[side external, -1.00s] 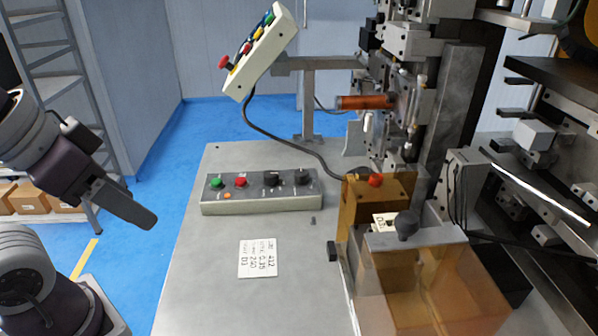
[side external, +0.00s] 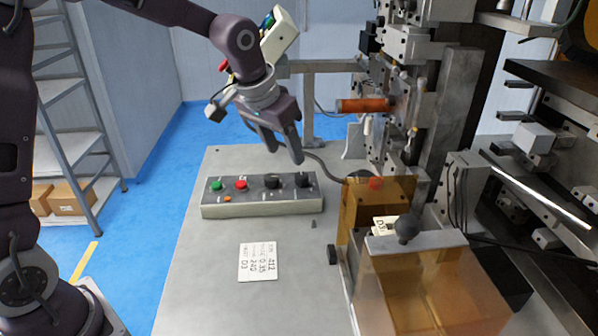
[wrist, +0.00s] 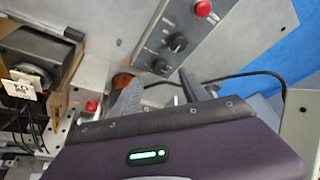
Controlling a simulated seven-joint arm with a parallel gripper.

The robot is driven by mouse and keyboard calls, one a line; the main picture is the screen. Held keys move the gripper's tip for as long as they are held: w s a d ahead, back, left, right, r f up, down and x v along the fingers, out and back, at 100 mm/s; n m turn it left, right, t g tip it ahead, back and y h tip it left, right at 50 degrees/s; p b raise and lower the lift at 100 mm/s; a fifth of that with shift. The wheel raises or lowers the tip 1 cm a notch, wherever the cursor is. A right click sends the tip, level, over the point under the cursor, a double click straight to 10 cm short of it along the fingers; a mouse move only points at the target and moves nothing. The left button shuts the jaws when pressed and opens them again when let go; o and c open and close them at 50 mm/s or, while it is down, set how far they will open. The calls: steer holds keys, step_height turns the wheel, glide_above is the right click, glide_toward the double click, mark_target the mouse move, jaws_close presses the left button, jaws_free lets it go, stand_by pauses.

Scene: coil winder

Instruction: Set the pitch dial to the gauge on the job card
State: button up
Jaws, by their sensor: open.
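The control box (side external: 262,195) on the bench carries two black dials, a left one (side external: 272,181) and a right one (side external: 303,179). Their labels are too small to tell which is pitch. Both also show in the wrist view, the left one (wrist: 177,43) and the right one (wrist: 161,67). The white job card (side external: 258,262) lies flat in front of the box, with lines that seem to read 412, 0.35, 240 and D3. My gripper (side external: 286,154) is open and empty, pointing down above and behind the dials. Its fingers also show in the wrist view (wrist: 160,88).
A green button (side external: 216,186) and a red button (side external: 241,184) share the box. A tilted pendant (side external: 280,38) hangs behind my wrist, its cable running behind the box. An amber cover (side external: 430,285) and the winder's copper coil (side external: 364,104) stand right.

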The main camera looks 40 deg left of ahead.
mark_target(300, 176)
steer(key=x, duration=0.4)
steer(key=w+x, duration=0.1)
steer(key=x, duration=0.4)
steer(key=shift+w+d, duration=0.15)
steer(key=shift+c, duration=0.4)
jaws_close()
